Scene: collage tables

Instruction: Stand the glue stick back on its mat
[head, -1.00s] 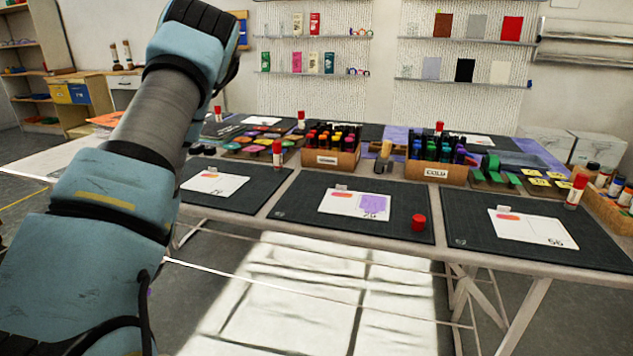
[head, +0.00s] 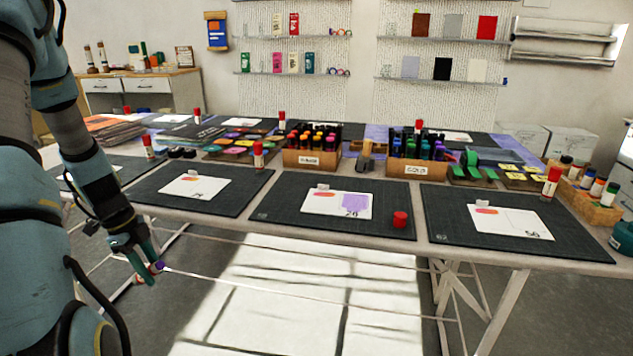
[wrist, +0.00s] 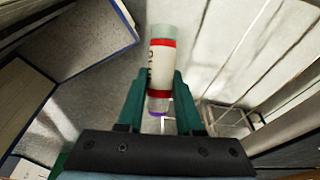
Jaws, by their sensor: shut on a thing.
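My gripper (head: 147,268) is shut on the glue stick (wrist: 162,58), low in front of the tables at the left of the head view. The glue stick has a white label, red bands, a pale end and a purple end (head: 159,266); it lies tilted between the green fingers, which show in the wrist view (wrist: 161,88). A dark mat (head: 285,217) at the front middle holds a white card (head: 322,202) with a purple patch and a red cap (head: 400,219) standing near its right edge. No glue stick stands on this mat.
Neighbouring mats (head: 150,198) and (head: 450,238) hold cards and upright red-capped glue sticks (head: 258,155) and (head: 551,183). Bottle crates (head: 298,158) and (head: 405,170) stand behind the middle mat. Open floor lies in front of the tables.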

